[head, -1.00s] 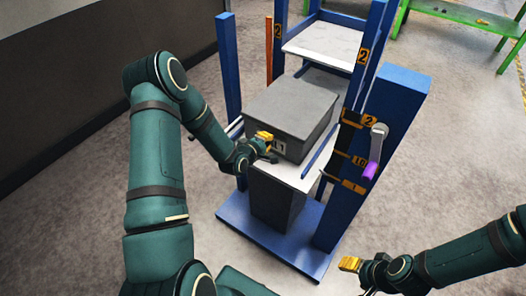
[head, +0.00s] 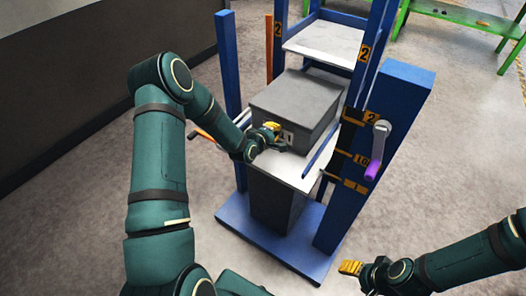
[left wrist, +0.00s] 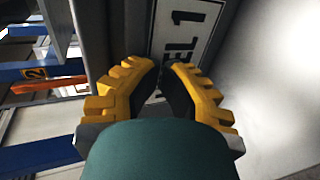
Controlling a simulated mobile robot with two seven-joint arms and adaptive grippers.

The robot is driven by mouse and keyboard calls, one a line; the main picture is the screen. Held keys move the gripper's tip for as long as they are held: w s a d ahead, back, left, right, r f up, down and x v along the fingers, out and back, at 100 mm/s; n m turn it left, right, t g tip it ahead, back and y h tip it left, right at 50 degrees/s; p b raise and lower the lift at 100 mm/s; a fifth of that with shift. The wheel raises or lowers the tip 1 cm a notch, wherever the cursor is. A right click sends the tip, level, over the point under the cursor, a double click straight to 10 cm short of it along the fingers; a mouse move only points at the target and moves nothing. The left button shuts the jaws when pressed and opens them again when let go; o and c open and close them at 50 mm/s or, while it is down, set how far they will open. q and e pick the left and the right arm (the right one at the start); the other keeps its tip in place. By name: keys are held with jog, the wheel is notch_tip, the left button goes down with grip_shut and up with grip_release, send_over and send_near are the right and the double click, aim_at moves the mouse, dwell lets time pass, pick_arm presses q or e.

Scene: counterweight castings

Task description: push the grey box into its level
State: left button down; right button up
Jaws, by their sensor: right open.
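The grey box (head: 296,98) sits on a white platform (head: 300,173) of the blue frame, towards its back, with bare platform in front of it. Its label (left wrist: 185,30), reading "LEVEL 1" in part, shows close up in the left wrist view. My left gripper (head: 274,128) is at the box's front face by the label. Its fingers (left wrist: 164,68) are near each other with a narrow gap; nothing is seen held. Whether the fingertips touch the box is unclear. My right gripper (head: 350,267) is open and empty, low at the lower right, away from the box.
An upper white shelf (head: 325,45) stands above and behind the box. Blue posts (head: 229,65) flank it. A crank with a purple grip (head: 372,170) and orange number tags are on the right column. A green bench (head: 465,15) is at the back right. Floor is clear around.

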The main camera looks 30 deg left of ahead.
aim_at(304, 105)
pick_arm(q)
jog(key=shift+w, duration=0.25)
jog(key=shift+w+d+b, duration=0.15)
jog(key=shift+w+b, duration=0.55)
jog(key=shift+w, duration=0.4)
jog(key=shift+w+d+r, duration=0.1)
jog(key=shift+w, duration=1.25)
jog(key=shift+w+d, duration=0.2)
jog(key=shift+w, duration=2.2)
jog(key=shift+w+d, duration=0.15)
jog(key=shift+w, duration=2.3)
